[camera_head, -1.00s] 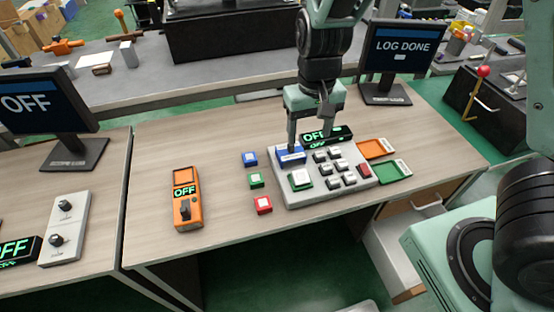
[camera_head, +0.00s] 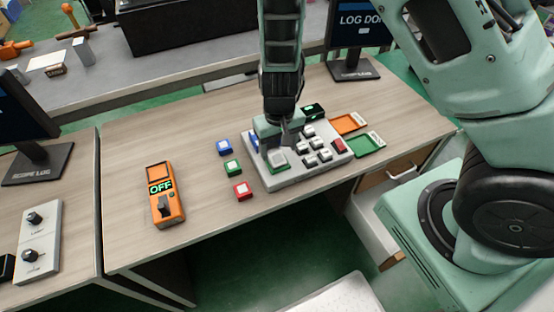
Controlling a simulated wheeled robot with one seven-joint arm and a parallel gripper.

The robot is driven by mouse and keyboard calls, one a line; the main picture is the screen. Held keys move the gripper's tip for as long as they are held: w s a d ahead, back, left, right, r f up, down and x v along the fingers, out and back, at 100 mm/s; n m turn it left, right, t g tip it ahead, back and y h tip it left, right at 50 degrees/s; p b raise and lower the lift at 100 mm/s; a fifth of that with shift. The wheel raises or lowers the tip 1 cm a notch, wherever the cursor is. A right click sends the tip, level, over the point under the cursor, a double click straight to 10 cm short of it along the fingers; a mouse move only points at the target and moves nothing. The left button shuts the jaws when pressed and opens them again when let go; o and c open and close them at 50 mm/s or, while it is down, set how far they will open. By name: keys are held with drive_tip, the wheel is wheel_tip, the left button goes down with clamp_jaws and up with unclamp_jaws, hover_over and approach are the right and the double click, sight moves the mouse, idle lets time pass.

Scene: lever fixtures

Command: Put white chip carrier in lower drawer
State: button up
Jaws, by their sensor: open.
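I cannot make out for certain which piece is the white chip carrier. A white square piece in a green frame (camera_head: 278,159) sits on the grey keypad unit (camera_head: 318,168), directly below my gripper. My gripper (camera_head: 275,150) points down over the unit's left part, open, with its fingertips close to this piece. The lower drawer (camera_head: 368,224) stands pulled out beneath the table's right end, pale inside with a wooden front. A drawer front with a handle (camera_head: 386,178) is above it.
Blue (camera_head: 225,147), green (camera_head: 233,167) and red (camera_head: 242,191) blocks with pale tops stand left of the unit. Orange (camera_head: 348,123) and green (camera_head: 366,146) trays lie right of it. An orange handheld device (camera_head: 165,194) reads OFF. A monitor (camera_head: 357,40) stands behind.

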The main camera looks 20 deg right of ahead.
sight(278, 160)
wheel_tip(278, 160, down, 4)
drive_tip(key=shift+f, duration=0.15)
drive_tip(key=c, duration=1.1)
drive_tip(key=shift+c, duration=0.2)
